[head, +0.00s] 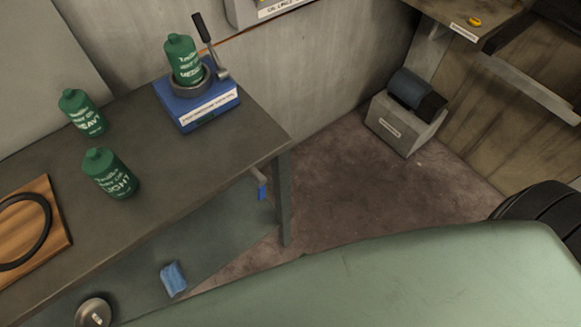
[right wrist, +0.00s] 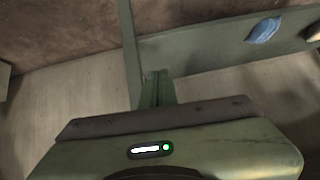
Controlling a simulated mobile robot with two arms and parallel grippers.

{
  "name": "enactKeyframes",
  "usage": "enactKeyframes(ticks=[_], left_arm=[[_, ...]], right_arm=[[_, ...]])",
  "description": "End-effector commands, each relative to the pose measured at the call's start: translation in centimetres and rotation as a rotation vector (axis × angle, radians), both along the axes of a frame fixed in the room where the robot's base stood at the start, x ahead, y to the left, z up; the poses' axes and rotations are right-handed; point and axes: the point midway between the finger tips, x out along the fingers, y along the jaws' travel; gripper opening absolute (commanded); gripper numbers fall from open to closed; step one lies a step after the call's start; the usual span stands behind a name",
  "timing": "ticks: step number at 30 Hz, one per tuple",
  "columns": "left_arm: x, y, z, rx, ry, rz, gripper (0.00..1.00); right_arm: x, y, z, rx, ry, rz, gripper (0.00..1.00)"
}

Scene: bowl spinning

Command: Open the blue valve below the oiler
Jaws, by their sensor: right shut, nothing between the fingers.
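The oiler is a blue block (head: 203,108) with a dark ring and a lever (head: 209,43) at the table's back right. A green oil bottle (head: 183,62) stands upright in its ring. The blue valve (head: 262,191) hangs on a short pipe below the table edge, near the table leg; I cannot tell its exact setting. It does not show clearly in the right wrist view. My right gripper (right wrist: 158,88) is shut and empty, apart from the valve. My left gripper is not in view.
The table (head: 220,150) holds two more green bottles (head: 82,112) (head: 112,172) and a wooden board (head: 60,215). A blue cloth (head: 173,279) lies on the lower shelf (head: 215,250). The table leg (head: 284,200) stands beside open floor (head: 350,190). A grey box (head: 404,125) stands by the wall.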

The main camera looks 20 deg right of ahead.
Motion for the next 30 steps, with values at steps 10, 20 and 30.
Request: enactKeyframes(ticks=[10, 20, 30], left_arm=[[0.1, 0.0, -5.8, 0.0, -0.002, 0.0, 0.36], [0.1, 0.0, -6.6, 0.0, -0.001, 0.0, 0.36], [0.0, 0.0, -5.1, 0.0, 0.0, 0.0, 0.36]], right_arm=[[3.3, 5.1, 19.0, 1.179, -0.244, -0.705, 0.0], [3.8, 1.4, 25.6, 1.614, -0.319, -0.96, 0.0], [10.2, 1.2, 25.6, 1.609, -0.32, -0.955, 0.0]])
